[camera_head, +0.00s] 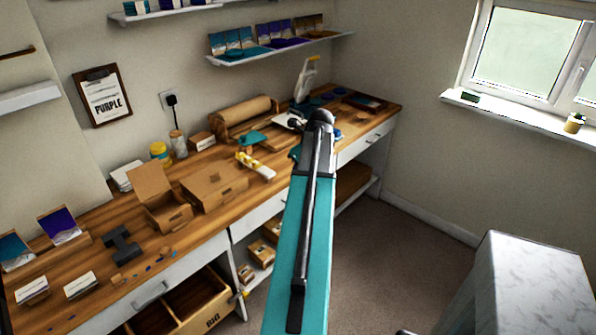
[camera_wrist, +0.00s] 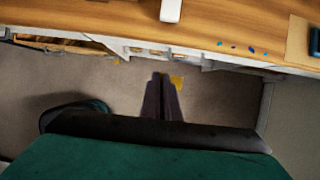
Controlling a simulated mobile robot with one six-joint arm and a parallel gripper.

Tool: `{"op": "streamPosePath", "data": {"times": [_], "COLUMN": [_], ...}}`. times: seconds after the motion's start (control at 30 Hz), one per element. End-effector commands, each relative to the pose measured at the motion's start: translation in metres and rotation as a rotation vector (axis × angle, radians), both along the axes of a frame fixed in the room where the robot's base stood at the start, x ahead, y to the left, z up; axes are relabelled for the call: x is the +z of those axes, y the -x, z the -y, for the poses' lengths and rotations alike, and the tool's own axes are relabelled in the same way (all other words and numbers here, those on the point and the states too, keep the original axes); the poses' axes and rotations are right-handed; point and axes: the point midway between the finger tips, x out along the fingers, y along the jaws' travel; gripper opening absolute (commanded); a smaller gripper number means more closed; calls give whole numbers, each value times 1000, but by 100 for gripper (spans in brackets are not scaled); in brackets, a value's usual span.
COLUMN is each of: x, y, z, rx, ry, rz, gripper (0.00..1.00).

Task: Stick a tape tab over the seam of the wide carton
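The wide carton (camera_head: 208,190) is a brown closed box on the wooden bench in the head view. Its top looks shut; the seam is too small to make out. A white dispenser (camera_head: 262,171) with yellow tabs lies behind it to the right. In the wrist view my gripper (camera_wrist: 163,80) has its two dark fingers close together, with a yellow tape tab (camera_wrist: 177,82) showing at the tips. The gripper is over the floor in front of the bench, away from the carton. In the head view my own arm hides it.
A smaller carton (camera_head: 167,211) with its lid raised stands left of the wide one. A dark grey stand (camera_head: 122,245) and picture cards are further left. A cardboard roll (camera_head: 240,115) lies behind. A marble-topped white block (camera_head: 540,270) stands at right. The floor between is clear.

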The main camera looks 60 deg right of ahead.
Motion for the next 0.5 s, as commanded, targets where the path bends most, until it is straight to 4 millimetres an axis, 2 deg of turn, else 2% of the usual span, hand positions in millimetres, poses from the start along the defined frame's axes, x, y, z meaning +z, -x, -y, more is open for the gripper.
{"op": "streamPosePath", "data": {"times": [0.27, 0.37, 0.5], "x": [0, 0, -1], "y": [-3, -12, -37], "z": [-2, -6, -21], "rx": [10, 41, 137], "ry": [0, 0, -2], "rz": [0, 0, 1], "gripper": [0, 0, 0]}}
